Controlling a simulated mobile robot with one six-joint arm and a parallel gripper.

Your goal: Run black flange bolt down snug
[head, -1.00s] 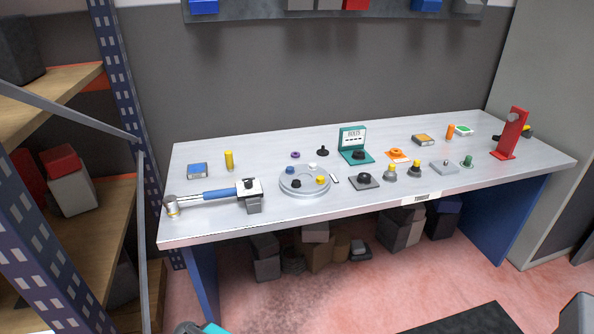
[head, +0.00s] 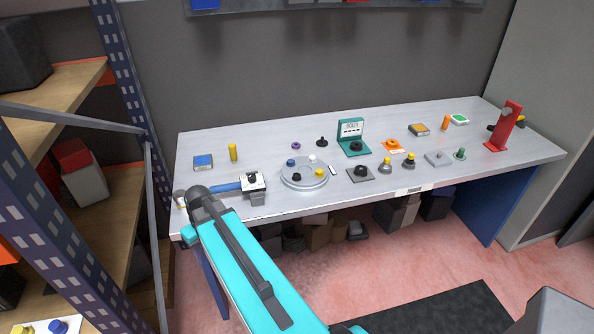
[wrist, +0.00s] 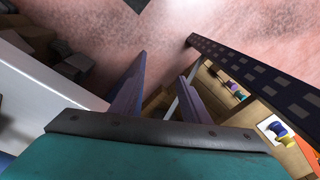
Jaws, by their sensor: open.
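Several black bolt-like pieces are on the bench (head: 225,140) in the head view; I cannot tell for sure which is the flange bolt. One black flanged piece (head: 322,142) stands alone near the back. One black piece (head: 360,171) sits on a grey square plate, and another (head: 356,147) sits on the teal stand (head: 352,128). A blue-handled wrench (head: 226,188) lies at the front left, partly hidden by my arm. My gripper (wrist: 166,64) is open and empty in the wrist view, pointing at the floor beside the bench; it is hidden in the head view.
A round grey tray (head: 304,184) with coloured knobs stands mid-bench. A red stand (head: 505,128) is at the right end. A shelf rack (head: 128,85) rises on the left, close to my gripper, and shows in the wrist view (wrist: 240,70). Boxes lie under the bench.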

